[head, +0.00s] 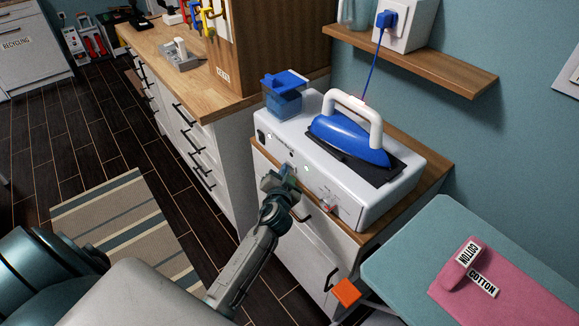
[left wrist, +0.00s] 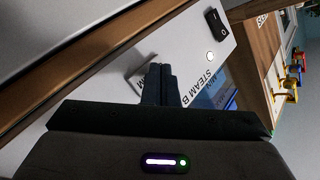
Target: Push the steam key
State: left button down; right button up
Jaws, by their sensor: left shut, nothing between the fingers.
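The steam station (head: 333,164) is a white box on a wooden-topped cabinet, with a blue iron (head: 349,137) on its top. Its front panel carries small lit dots and a knob at the lower right. In the left wrist view the panel (left wrist: 207,30) shows a black rocker switch, a white light and the lettering "STEAM". My left gripper (head: 285,172) is shut and empty, with its tips at the front panel. It also shows in the left wrist view (left wrist: 161,72), covering part of the lettering. The steam key is not clearly visible; the fingers may hide it. My right gripper is not in view.
A blue-lidded tank (head: 284,95) stands at the station's left end. An ironing board (head: 400,263) with a pink folded cloth (head: 505,288) is at right. A wooden shelf (head: 410,62) hangs above. A wooden counter (head: 190,84) stands at left; the floor before it is mostly open.

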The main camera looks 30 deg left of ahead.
pick_arm(q)
jog(key=shift+s, duration=0.1)
jog(key=shift+s+a, duration=0.2)
jog(key=shift+s, duration=0.2)
jog(key=s+a, duration=0.2)
jog(key=s, duration=0.3)
jog(key=shift+s+a+b, duration=0.15)
jog(key=shift+s+b, duration=0.15)
dwell(0.5)
dwell(1.0)
dwell(0.5)
